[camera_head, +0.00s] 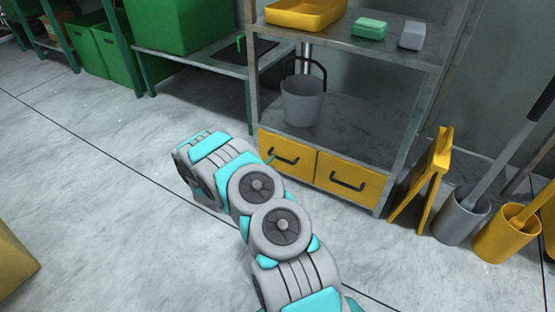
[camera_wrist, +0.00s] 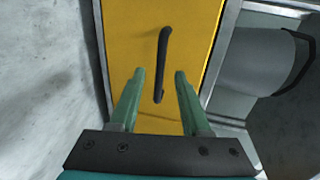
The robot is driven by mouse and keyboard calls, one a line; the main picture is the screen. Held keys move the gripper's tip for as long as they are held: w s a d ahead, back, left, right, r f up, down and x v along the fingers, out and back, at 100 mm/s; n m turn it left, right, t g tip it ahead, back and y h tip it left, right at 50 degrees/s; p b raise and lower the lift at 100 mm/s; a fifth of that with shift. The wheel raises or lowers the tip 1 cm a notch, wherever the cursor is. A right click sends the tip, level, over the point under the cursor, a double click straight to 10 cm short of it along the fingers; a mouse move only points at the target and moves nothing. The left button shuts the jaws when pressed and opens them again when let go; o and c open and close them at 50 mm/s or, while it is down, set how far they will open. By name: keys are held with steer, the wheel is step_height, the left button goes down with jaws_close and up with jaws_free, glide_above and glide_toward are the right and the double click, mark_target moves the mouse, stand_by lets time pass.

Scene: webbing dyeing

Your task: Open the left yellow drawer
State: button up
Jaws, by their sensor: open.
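The left yellow drawer (camera_head: 272,145) is at the bottom of a grey metal shelf unit, with a dark bar handle (camera_head: 284,159). It looks closed, its front level with the right yellow drawer (camera_head: 342,188). My arm partly covers its lower left in the head view. In the wrist view the yellow drawer front (camera_wrist: 193,30) fills the middle, and its dark handle (camera_wrist: 163,62) runs nearly upright in the picture. My gripper (camera_wrist: 158,74) is open, its two green fingers apart with the handle's lower part between them in the picture. Contact with the handle cannot be told.
A grey bucket (camera_head: 302,101) stands on the shelf above the drawers. A yellow folding floor sign (camera_head: 427,180) and a grey bin (camera_head: 460,217) stand to the right. Green crates (camera_head: 118,52) are at the left back.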

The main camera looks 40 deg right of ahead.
mark_target(278, 157)
steer(key=shift+b+x, duration=0.3)
steer(key=shift+x, duration=2.85)
jaws_close()
steer(key=shift+s, duration=0.1)
